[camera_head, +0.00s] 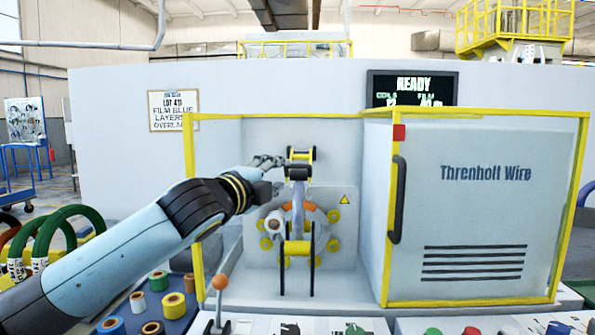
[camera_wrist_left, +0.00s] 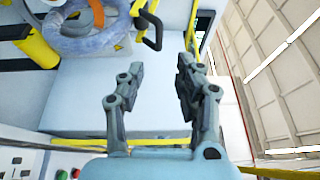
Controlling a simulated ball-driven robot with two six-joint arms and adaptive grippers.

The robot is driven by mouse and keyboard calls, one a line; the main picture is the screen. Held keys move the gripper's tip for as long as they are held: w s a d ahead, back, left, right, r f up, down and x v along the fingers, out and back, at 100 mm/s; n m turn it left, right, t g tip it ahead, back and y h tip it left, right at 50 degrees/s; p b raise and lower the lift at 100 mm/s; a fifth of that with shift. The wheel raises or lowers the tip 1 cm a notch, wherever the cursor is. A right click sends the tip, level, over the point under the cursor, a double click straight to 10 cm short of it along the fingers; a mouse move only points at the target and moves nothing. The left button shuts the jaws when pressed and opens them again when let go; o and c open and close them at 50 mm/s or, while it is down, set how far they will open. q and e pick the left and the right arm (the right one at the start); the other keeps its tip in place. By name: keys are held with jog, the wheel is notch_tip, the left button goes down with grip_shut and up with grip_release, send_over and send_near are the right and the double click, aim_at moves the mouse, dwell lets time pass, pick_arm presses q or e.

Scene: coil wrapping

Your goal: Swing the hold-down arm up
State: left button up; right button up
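The coil's orange band (camera_head: 298,206) is partly hidden in the head view. My right gripper is out of view.
A grey cabinet door (camera_head: 475,205) with a black handle stands right of the open bay. A yellow frame (camera_head: 189,150) edges the bay's left side. An orange-knobbed lever (camera_head: 219,283) and a tray with several tape rolls (camera_head: 174,305) are in front. A screen (camera_head: 412,89) reads READY.

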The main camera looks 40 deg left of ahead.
aim_at(299, 167)
pick_arm(q)
jog(key=w, duration=0.3)
jog(key=w+a, duration=0.1)
jog(key=w, duration=0.6)
jog(key=shift+w+a, duration=0.1)
jog(key=shift+a, duration=0.15)
grip_shut()
